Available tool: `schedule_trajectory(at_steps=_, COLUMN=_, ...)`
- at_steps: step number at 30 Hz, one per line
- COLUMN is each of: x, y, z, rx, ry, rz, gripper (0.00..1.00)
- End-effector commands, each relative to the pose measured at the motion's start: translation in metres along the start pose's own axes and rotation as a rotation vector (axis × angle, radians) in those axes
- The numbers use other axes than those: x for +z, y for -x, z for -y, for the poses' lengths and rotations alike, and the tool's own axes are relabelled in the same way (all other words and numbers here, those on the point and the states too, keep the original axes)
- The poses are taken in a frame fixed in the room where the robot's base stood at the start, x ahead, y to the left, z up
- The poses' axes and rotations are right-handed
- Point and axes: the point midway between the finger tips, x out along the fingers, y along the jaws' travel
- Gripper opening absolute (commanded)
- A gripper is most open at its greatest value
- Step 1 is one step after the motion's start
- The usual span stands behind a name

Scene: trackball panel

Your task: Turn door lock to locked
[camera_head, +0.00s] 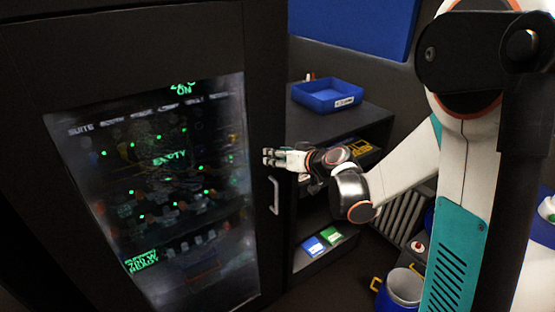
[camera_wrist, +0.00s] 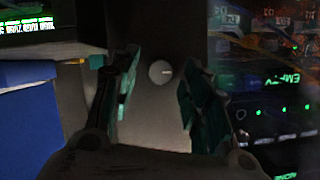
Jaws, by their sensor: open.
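A dark cabinet door with a glass window (camera_head: 155,190) fills the left of the head view. A light grey handle (camera_head: 275,195) is on its right edge. In the wrist view a small round pale knob (camera_wrist: 160,72), which looks like the door lock, sits on the dark door frame (camera_wrist: 150,20). A faint line crosses its face; I cannot tell its setting. My gripper (camera_head: 270,157) is in front of the door frame, above the handle. In the wrist view my gripper (camera_wrist: 155,95) is open, with the knob between its fingers and apart from both. The lock is hidden in the head view.
A dark shelf unit (camera_head: 330,125) stands right of the door, with a blue tray (camera_head: 328,94) on top and blue and green boxes (camera_head: 315,245) on a lower shelf. A white-and-blue bucket (camera_head: 403,287) stands on the floor at lower right.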

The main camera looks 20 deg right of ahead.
Motion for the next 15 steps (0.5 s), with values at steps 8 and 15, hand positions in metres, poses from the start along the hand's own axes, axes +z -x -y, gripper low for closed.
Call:
schedule_trajectory(at_steps=8, x=-0.0003, y=-0.0046, z=0.0, rx=0.0, ry=0.0, rz=0.0, gripper=0.42)
schedule_trajectory(at_steps=15, x=-0.0003, y=-0.0044, z=0.0, rx=0.0, ry=0.0, rz=0.0, gripper=0.09)
